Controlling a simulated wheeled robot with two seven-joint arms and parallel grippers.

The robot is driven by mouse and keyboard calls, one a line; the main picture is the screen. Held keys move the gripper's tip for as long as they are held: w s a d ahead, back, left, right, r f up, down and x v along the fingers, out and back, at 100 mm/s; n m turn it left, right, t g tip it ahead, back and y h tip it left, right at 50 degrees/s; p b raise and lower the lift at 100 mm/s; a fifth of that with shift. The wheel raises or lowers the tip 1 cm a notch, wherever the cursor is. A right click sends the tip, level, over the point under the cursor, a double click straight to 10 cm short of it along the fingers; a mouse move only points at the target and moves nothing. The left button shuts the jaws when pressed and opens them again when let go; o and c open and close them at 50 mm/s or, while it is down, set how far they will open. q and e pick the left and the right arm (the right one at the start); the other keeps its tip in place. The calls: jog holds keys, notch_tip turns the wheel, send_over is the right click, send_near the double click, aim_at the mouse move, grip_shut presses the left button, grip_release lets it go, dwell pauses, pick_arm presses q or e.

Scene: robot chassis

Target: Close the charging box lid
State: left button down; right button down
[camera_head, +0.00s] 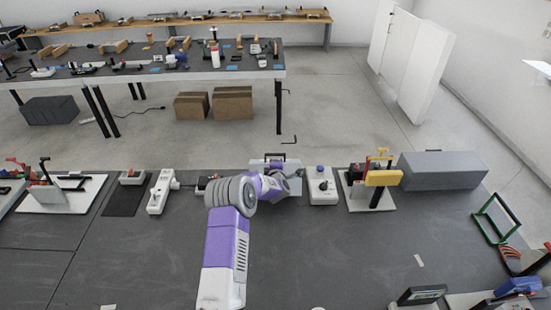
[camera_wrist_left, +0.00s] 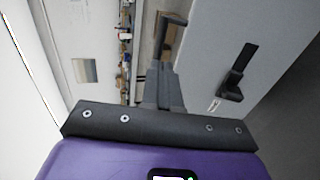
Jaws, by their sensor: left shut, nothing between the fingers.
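The charging box (camera_head: 258,164) stands at the back edge of the dark table, mostly hidden behind my left arm. Its pale upper part and a dark handle on top show above my wrist. In the left wrist view a large pale grey panel (camera_wrist_left: 205,55), which looks like part of the box, fills the right side and bears a black latch-like piece (camera_wrist_left: 235,78). My left gripper (camera_wrist_left: 165,85) is shut and empty, close beside this panel; I cannot tell whether it touches. In the head view the arm hides its fingertips. How far the lid is open cannot be made out.
A white box with a blue knob (camera_head: 321,185) stands right of my wrist. A white power strip (camera_head: 160,190) lies to the left. A yellow-topped fixture (camera_head: 383,178) and a grey block (camera_head: 440,169) are further right. The front of the table is mostly clear.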

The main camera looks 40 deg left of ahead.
aim_at(275, 155)
pick_arm(q)
jog(key=shift+p+x, duration=0.35)
jog(key=shift+x, duration=2.85)
pick_arm(e)
jog(key=shift+r, duration=0.4)
